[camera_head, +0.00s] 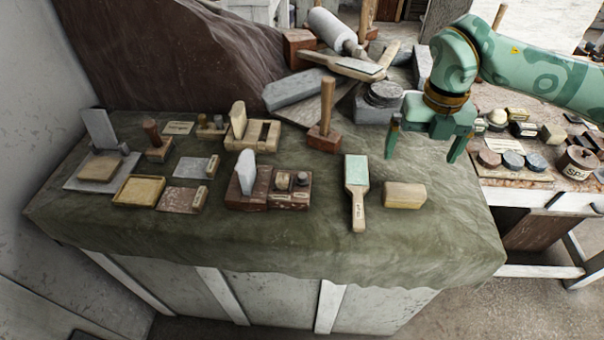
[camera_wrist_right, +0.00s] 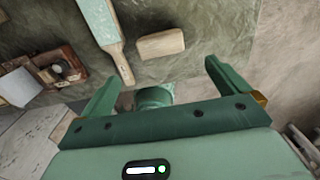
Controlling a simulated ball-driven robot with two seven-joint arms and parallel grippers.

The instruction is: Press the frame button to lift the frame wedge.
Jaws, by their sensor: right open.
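A cream wedge (camera_head: 238,119) stands upright at a light wooden frame (camera_head: 268,131) towards the back of the cloth; this looks like the frame wedge. In front of it, a dark red wooden box (camera_head: 246,201) carries a pale grey wedge (camera_head: 246,172) and two small round knobs (camera_head: 283,180) with label strips. I cannot tell which knob is the frame button. The box and knobs (camera_wrist_right: 57,68) also show in the right wrist view. My right gripper (camera_head: 424,155) is open and empty, above the cloth's right side, well right of the box. My left gripper is out of view.
A wooden mallet (camera_head: 325,132) stands behind. Stone blocks and tools crowd the back. The cloth's front strip is clear.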

